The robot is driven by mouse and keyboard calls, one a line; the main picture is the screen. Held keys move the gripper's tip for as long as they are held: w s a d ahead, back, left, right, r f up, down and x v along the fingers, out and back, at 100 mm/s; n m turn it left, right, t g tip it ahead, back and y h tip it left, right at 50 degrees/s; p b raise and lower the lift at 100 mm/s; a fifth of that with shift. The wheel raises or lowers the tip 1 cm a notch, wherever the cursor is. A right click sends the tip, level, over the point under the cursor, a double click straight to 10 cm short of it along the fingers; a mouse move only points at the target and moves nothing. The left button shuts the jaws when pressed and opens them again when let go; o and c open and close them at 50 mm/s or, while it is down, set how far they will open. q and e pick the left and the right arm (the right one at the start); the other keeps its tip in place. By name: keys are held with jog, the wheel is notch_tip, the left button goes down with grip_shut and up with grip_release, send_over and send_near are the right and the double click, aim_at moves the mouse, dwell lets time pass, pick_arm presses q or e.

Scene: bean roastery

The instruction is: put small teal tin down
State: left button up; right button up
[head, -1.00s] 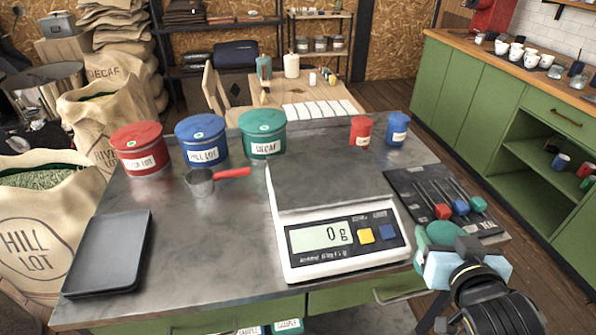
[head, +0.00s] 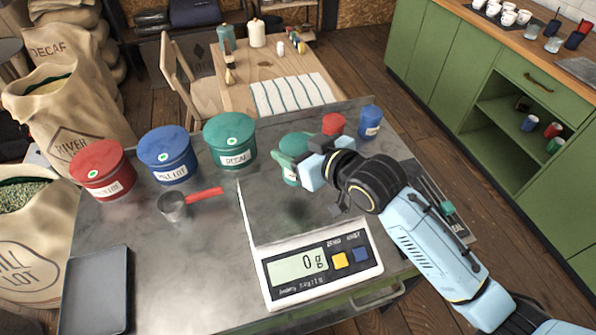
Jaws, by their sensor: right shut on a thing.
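The small teal tin (head: 295,142) is upright in my right gripper (head: 301,167), which is shut around it. The gripper covers part of its body and label. It is over the back part of the scale (head: 272,219), and a dark shadow lies on the pan below it, so it appears to be held clear of the pan. The scale's display (head: 298,266) reads 0 g. A small red tin (head: 333,122) and a small blue tin (head: 370,124) stand on the worktop just behind and to the right. My left gripper is not in view.
Large red (head: 103,172), blue (head: 168,157) and teal (head: 231,141) tins stand along the back left. A scoop (head: 175,207) with a red handle and a dark tray (head: 97,291) lie on the left. My right arm hides most of the tool mat (head: 462,228). Bare worktop (head: 190,270) lies left of the scale.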

jog(key=f, duration=0.3)
jog(key=shift+s, duration=0.2)
notch_tip(320, 180, down, 4)
jog(key=shift+w+r, duration=0.1)
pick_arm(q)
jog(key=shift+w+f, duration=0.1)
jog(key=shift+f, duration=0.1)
pick_arm(e)
jog(key=shift+f, duration=0.2)
jog(key=shift+f, duration=0.15)
jog(key=o, duration=1.1)
